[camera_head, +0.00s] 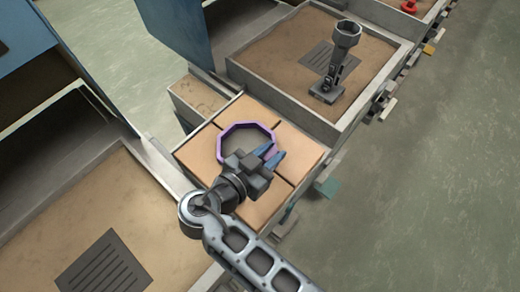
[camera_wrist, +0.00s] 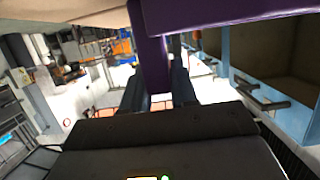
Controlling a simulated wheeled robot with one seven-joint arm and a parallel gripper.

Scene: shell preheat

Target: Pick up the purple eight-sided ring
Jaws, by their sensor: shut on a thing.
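The purple eight-sided ring (camera_head: 220,146) is over the tan-panelled top of a grey-edged box in the middle of the head view. My gripper (camera_head: 274,154) is at the ring's right, near side, with its two dark blue fingers close together there. In the wrist view a purple side of the ring (camera_wrist: 152,62) passes between the two fingers of my gripper (camera_wrist: 158,88), and another purple side crosses the top of the picture. My gripper is shut on the ring. I cannot tell whether the ring touches the panels below it.
A tray (camera_head: 293,118) behind holds a dark upright stand (camera_head: 345,52) with a cup-shaped top and a slotted plate. Another tray with a slotted plate (camera_head: 104,266) is at lower left. Blue upright panels (camera_head: 175,30) stand at the back left. Open green-grey floor (camera_head: 440,190) lies right.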

